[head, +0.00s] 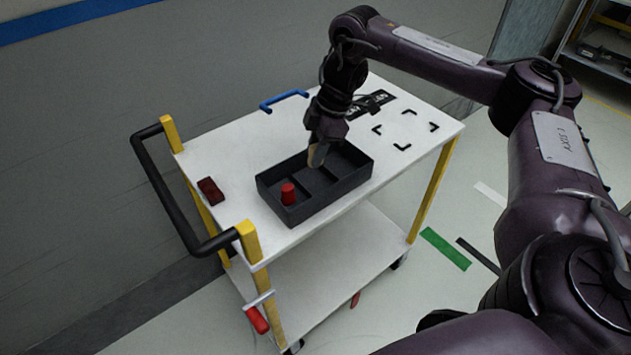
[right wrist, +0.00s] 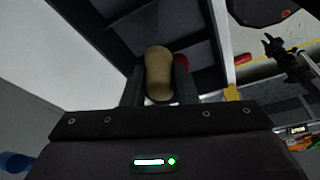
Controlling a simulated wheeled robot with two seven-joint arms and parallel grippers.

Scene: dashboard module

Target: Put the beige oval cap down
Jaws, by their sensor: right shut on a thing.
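The beige oval cap (head: 317,155) is held in my right gripper (head: 318,146), over the middle of the dark compartment tray (head: 330,206). In the right wrist view the cap (right wrist: 159,74) sits between the two fingers (right wrist: 158,85), with tray walls around and beyond it. I cannot tell whether the cap touches the tray floor. A red cap (head: 288,194) stands in the tray's left compartment. My left gripper is not in view.
The tray lies on a white cart top (head: 225,153) with a black handle (head: 165,190) at the left. A dark red block (head: 210,191) lies left of the tray, and a blue handle (head: 284,100) is at the back edge. Black corner marks (head: 405,130) frame a clear area at the right.

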